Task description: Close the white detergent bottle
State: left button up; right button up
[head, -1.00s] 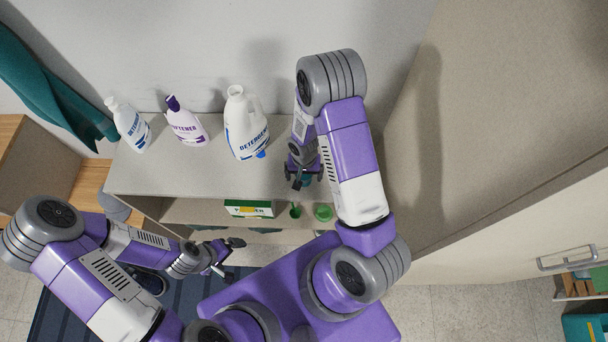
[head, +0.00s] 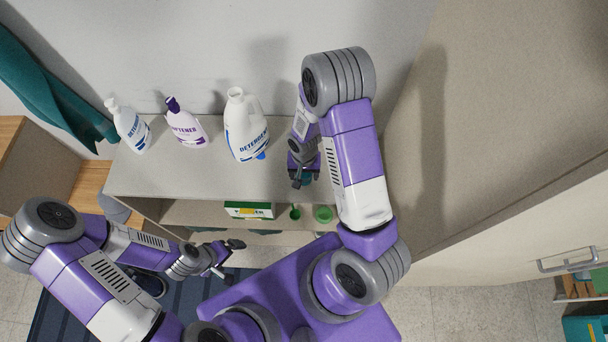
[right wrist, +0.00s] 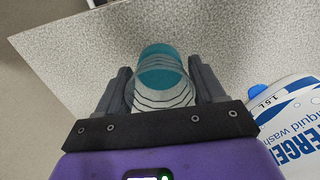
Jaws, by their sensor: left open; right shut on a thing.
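The large white detergent bottle (head: 243,128) stands upright on the shelf top, its mouth open with no cap on it. Part of its label shows at the right edge of the right wrist view (right wrist: 292,130). My right gripper (head: 302,180) is just right of the bottle, low over the shelf top, shut on a teal ribbed cap (right wrist: 160,78). The cap sits between both fingers and is mostly hidden in the head view. My left gripper (head: 232,258) is open and empty, in front of the shelf unit and below its top.
A purple-capped softener bottle (head: 187,126) and a smaller white detergent bottle (head: 131,127) stand left on the shelf top (head: 180,180). A green box (head: 248,210) and green items (head: 323,214) sit on the lower shelf. A tall beige panel (head: 470,130) closes off the right.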

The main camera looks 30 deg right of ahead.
aim_at(304, 176)
notch_tip(304, 176, up, 8)
jog(key=shift+f, duration=0.1)
dwell(0.5)
